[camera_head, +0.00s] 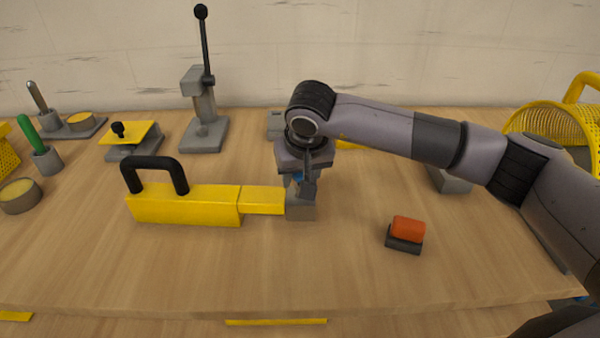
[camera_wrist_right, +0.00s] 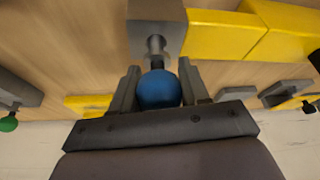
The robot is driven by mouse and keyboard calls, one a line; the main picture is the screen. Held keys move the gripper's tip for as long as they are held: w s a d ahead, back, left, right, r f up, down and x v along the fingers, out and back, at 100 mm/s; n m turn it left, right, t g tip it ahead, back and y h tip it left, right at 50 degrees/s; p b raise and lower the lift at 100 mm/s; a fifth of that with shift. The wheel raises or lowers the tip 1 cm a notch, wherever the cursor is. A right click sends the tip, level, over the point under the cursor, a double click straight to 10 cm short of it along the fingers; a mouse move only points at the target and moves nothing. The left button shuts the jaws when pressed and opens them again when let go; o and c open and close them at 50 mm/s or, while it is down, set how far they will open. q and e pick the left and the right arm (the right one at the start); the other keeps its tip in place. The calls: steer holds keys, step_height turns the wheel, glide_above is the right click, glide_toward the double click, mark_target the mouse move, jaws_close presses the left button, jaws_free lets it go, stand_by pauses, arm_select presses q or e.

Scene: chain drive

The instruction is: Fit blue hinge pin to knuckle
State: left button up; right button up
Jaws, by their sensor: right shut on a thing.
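The blue hinge pin (camera_wrist_right: 158,89) shows its round blue head in the right wrist view, and a small blue bit of it (camera_head: 299,176) shows in the head view. My right gripper (camera_wrist_right: 158,82) is shut on that head, one finger on each side. In the head view my right gripper (camera_head: 301,188) points down over the grey knuckle block (camera_head: 301,212) at the right end of a yellow bar. A grey metal shaft (camera_wrist_right: 156,46) lies between the blue head and the knuckle block (camera_wrist_right: 158,12). I cannot tell how deep it sits. My left gripper is out of view.
The yellow bar (camera_head: 182,206) has a black handle (camera_head: 154,163). An orange block on a dark base (camera_head: 406,230) lies to the right. A lever stand (camera_head: 205,130), a yellow-topped fixture (camera_head: 128,137) and a green-handled tool (camera_head: 31,135) stand left. The front table is clear.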

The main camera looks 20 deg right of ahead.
steer(key=shift+f+b, duration=0.7)
steer(key=shift+f, duration=0.15)
steer(key=o, duration=1.1)
steer(key=shift+o, duration=0.6)
steer(key=shift+s, duration=0.1)
steer(key=v, duration=0.7)
steer(key=shift+r, duration=0.2)
